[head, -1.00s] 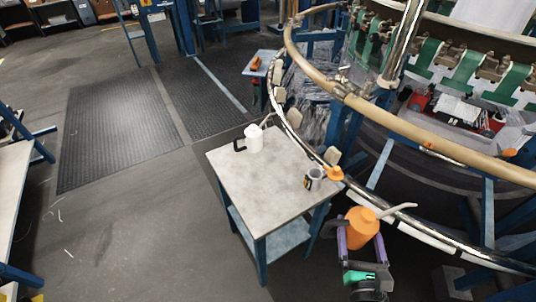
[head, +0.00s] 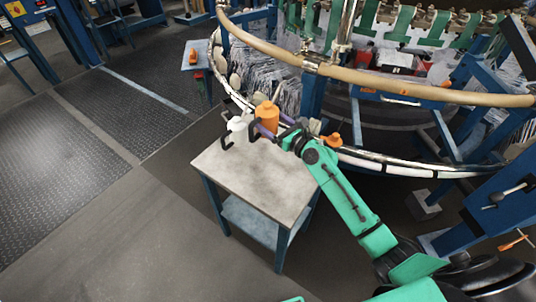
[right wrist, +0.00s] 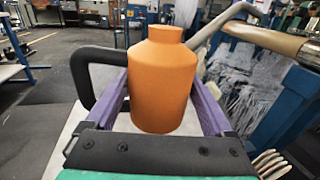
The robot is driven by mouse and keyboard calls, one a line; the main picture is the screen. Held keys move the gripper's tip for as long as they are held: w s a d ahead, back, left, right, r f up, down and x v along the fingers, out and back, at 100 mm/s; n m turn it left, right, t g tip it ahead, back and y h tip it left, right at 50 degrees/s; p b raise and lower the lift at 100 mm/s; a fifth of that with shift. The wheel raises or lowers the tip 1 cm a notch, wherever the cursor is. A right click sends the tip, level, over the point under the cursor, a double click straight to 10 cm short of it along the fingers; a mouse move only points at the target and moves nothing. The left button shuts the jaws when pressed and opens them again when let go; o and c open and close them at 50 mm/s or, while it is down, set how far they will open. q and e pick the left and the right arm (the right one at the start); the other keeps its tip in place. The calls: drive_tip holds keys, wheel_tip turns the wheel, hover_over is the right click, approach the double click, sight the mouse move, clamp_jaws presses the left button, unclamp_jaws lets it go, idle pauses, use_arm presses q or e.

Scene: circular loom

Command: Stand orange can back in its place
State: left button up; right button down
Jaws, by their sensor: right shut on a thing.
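The orange can (head: 267,117) is upright, with a pale spout and a black handle. My right gripper (head: 268,130) is shut on its body, at the far end of the small grey-topped table (head: 262,182). In the right wrist view the orange can (right wrist: 163,80) sits between the two purple fingers. I cannot tell whether its bottom touches the tabletop. My left gripper is not in view.
The loom's curved rail (head: 390,165) runs close behind the table. The near part of the tabletop is clear.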

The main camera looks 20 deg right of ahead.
wheel_tip(320, 180, down, 12)
drive_tip(key=b, duration=0.8)
drive_tip(key=shift+d+f, duration=0.1)
drive_tip(key=shift+f, duration=0.05)
unclamp_jaws()
drive_tip(key=shift+s+d, duration=0.15)
drive_tip(key=shift+s, duration=0.1)
drive_tip(key=b+v, duration=0.1)
drive_tip(key=v, duration=0.9)
drive_tip(key=shift+s+b, duration=0.3)
drive_tip(key=shift+b, duration=0.05)
drive_tip(key=shift+s+d, duration=0.25)
drive_tip(key=shift+s, duration=0.15)
